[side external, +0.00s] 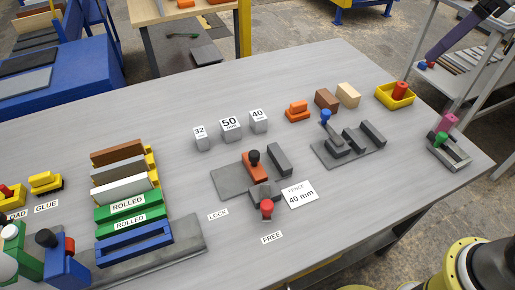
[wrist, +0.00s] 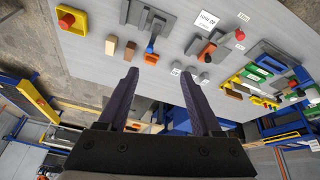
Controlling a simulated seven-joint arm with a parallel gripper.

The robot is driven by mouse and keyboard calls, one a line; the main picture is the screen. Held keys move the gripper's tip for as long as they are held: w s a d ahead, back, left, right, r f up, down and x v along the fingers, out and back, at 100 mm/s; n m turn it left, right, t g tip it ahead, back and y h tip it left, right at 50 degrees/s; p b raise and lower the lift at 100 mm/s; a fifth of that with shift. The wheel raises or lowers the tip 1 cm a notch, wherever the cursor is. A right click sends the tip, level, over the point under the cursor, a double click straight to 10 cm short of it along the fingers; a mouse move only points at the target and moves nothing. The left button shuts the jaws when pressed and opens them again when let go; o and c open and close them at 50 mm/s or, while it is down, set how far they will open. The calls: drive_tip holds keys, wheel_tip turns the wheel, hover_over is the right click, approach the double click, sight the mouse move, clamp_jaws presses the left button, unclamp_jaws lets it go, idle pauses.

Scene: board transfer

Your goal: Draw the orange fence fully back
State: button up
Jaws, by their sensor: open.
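The orange fence (side external: 255,168) with its upright black knob stands on a grey base plate (side external: 228,181), with a dark grey bar (side external: 279,158) close on its right. A red knob (side external: 267,207) sits on a grey block at the front of the fixture, nearer the FREE label (side external: 271,237) than the LOCK label (side external: 217,214). The fence also shows in the wrist view (wrist: 207,51), beyond the right finger. My gripper (wrist: 159,74) is open and empty, its two dark fingers well apart and away from the fence. I cannot clearly make it out in the side view.
Weights (side external: 230,130) marked 32, 50 and 40 stand behind the fixture. A blue-knobbed fixture (side external: 347,146) is to the right, and a rack of coloured bars (side external: 128,195) to the left. A card (side external: 299,194) reads 40 mm.

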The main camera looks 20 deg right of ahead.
drive_tip(key=w+a+n+g, duration=0.1)
drive_tip(key=w+a+n, duration=0.1)
drive_tip(key=w+a, duration=0.65)
drive_tip(key=n+g, duration=0.4)
hover_over(254, 153)
wheel_tip(254, 153, down, 20)
drive_tip(key=shift+h, duration=0.3)
wheel_tip(254, 153, down, 13)
drive_tip(key=shift+f, duration=0.1)
clamp_jaws()
